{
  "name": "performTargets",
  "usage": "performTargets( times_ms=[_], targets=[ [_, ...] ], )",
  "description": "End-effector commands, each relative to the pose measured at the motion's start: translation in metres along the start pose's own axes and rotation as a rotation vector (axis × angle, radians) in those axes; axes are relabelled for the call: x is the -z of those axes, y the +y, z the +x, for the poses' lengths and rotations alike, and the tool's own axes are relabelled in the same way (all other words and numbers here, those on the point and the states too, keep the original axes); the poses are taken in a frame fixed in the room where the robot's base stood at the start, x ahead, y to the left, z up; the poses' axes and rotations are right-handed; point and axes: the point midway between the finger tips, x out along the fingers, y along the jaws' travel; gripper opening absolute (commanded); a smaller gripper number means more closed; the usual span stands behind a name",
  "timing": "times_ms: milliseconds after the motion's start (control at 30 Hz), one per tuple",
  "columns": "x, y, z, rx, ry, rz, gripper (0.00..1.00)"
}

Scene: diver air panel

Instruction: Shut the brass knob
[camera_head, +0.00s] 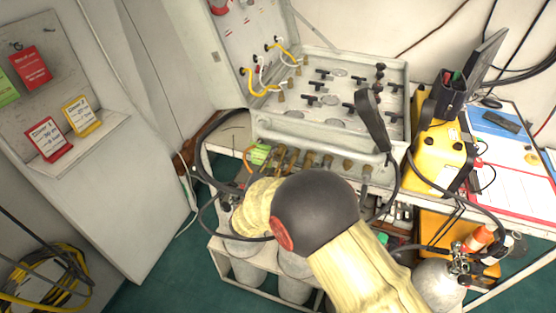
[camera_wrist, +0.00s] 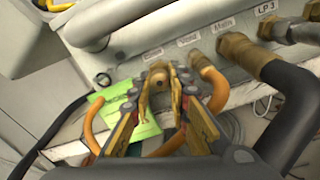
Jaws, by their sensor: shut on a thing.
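The brass knob (camera_wrist: 158,77) sits low on the front face of the pale panel case, at the left of a row of labelled brass fittings in the wrist view. My gripper (camera_wrist: 162,90) has its two fingers closed in on the knob, one on each side. The fingers hide part of the knob, and I cannot tell how far it is turned.
A green tag (camera_wrist: 135,117) hangs left of the knob, and an orange hose (camera_wrist: 212,88) curves close to the fingers. A yellow unit (camera_head: 437,145) stands right of the open case (camera_head: 400,75).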

Motion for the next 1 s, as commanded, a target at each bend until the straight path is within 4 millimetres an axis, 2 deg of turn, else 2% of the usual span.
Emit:
performTargets(
  times_ms=[300,800,833,1000],
  targets=[
    [0.0025,-0.0010,-0.0009,0.002,0.001,0.105,0.00],
    [0.0023,-0.0010,-0.0009,0.003,0.002,0.122,0.00],
    [0.0023,-0.0010,-0.0009,0.003,0.002,0.122,0.18],
    [0.0017,-0.0007,-0.0006,0.003,0.001,0.122,0.26]
  ],
)
